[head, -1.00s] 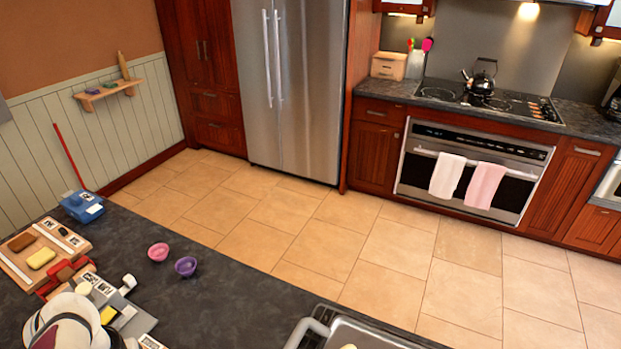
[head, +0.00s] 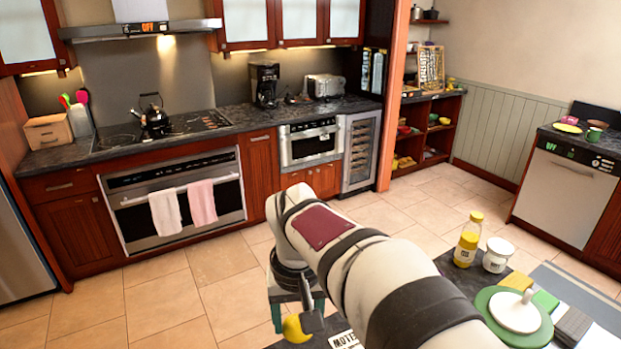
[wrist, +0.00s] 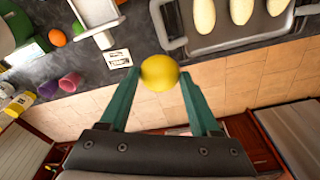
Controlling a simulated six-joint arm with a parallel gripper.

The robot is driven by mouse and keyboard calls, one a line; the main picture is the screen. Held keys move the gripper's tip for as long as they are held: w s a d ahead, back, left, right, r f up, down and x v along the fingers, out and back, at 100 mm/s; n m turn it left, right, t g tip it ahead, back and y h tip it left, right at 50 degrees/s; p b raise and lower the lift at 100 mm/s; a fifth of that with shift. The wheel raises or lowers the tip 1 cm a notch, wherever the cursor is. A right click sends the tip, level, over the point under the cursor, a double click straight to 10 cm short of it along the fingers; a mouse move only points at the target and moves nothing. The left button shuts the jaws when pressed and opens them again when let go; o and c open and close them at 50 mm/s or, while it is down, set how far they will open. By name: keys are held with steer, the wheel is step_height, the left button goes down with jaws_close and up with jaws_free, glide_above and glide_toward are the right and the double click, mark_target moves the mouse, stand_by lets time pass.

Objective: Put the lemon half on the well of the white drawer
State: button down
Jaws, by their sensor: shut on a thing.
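The lemon half (wrist: 159,72) is a round yellow thing between the two green fingertips of my gripper (wrist: 160,79) in the wrist view. My gripper is shut on it and holds it above the floor, by the counter's edge. In the head view the lemon half (head: 297,328) shows at the bottom, partly hidden by a dark part of my gripper. A white, shallow, open tray-like piece (wrist: 95,11) lies at the top left of the wrist view, cut by the frame edge. I cannot tell whether it is the white drawer.
A grey metal tray (wrist: 230,42) with several pale long pieces lies at the upper right of the wrist view. Pink cup (wrist: 70,82) and purple cup (wrist: 47,89) stand at the left. A yellow-capped bottle (head: 467,240) and a green plate (head: 515,318) are right of my arm.

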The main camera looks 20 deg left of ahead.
steer(key=d+r+m, duration=0.2)
steer(key=d, duration=0.9)
steer(key=d+r+m, duration=0.2)
steer(key=d, duration=0.8)
steer(key=a+f+n, duration=0.1)
steer(key=a+f, duration=0.1)
steer(key=f, duration=0.3)
steer(key=a+f+n, duration=0.1)
steer(key=a+f, duration=0.1)
steer(key=f, duration=0.4)
steer(key=a+f+n, duration=0.2)
steer(key=f, duration=0.4)
steer(key=shift+w+f, duration=0.25)
steer(key=shift+w, duration=0.1)
steer(key=shift+f, duration=0.15)
steer(key=shift+f, duration=0.4)
